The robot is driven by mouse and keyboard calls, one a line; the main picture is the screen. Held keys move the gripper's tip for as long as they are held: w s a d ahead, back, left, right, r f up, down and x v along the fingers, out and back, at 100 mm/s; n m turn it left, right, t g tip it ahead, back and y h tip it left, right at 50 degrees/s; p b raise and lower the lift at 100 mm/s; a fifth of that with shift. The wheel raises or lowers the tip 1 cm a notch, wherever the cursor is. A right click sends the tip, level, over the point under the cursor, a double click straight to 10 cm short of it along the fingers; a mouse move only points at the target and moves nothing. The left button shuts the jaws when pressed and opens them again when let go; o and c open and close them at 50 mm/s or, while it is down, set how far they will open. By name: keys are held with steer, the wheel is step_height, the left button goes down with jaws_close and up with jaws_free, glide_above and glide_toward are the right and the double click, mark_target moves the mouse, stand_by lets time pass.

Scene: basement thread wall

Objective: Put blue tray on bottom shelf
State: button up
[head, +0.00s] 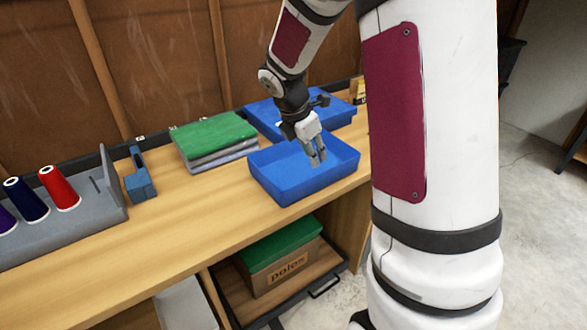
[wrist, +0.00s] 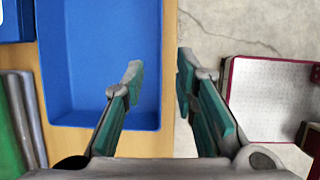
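A blue tray (head: 290,190), open and empty, sits at the front edge of the wooden bench. A second blue tray (head: 335,122) is behind it, partly hidden by my arm. My gripper (head: 317,160) is open and points down over the right part of the front tray. In the wrist view, my gripper (wrist: 160,75) has its left finger over the inside of the blue tray (wrist: 100,60) and its right finger past its right wall. I cannot tell whether they touch. The bottom shelf (head: 325,268) is below the bench, with a green-lidded box (head: 280,265) on it.
Green and grey folded stacks (head: 213,140) lie left of the trays. A blue tool (head: 139,180) and a grey rack (head: 95,215) with thread spools (head: 58,188) are farther left. A pale bin (head: 185,303) is under the bench. Concrete floor (head: 535,150) is open at right.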

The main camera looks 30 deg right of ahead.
steer(key=b, duration=0.1)
glide_toward(322, 188)
steer(key=shift+w+d+f+b, duration=0.15)
steer(key=shift+d+f+b, duration=0.2)
steer(key=shift+d+f, duration=0.7)
steer(key=shift+w+d+f+b, duration=0.2)
steer(key=shift+d+f+b, duration=0.1)
steer(key=shift+d+f, duration=0.75)
steer(key=shift+a+f, duration=0.1)
steer(key=shift+a, duration=0.1)
jaws_close()
